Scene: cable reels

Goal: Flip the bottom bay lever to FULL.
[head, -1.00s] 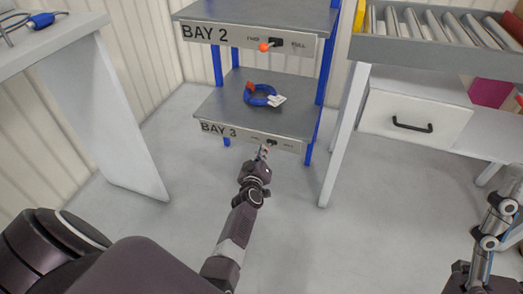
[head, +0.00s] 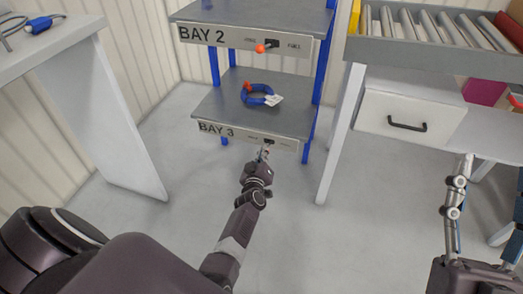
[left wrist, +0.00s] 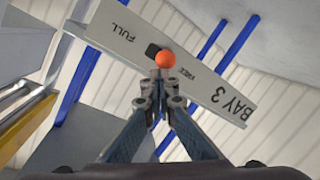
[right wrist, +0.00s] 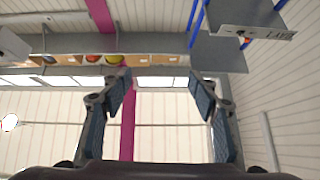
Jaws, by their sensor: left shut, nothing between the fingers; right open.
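The bottom bay is the BAY 3 shelf (head: 253,105). Its lever has an orange knob (left wrist: 166,60) and a black slot (left wrist: 152,50) on the front plate (left wrist: 120,30), shown upside down in the left wrist view. The knob sits on the FREE side of the slot. My left gripper (left wrist: 160,88) is shut and empty, its fingertips right at the knob; I cannot tell whether they touch. In the head view this gripper (head: 263,155) hides the knob. My right gripper (right wrist: 160,80) is open and empty, away from the shelf.
The BAY 2 shelf (head: 255,14) is above, with its own orange-knobbed lever (head: 261,48) on the FREE side. A blue cable coil (head: 260,95) lies on the bottom shelf. A white table (head: 110,110) stands left and a roller bench with a drawer (head: 405,115) right. The floor between is clear.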

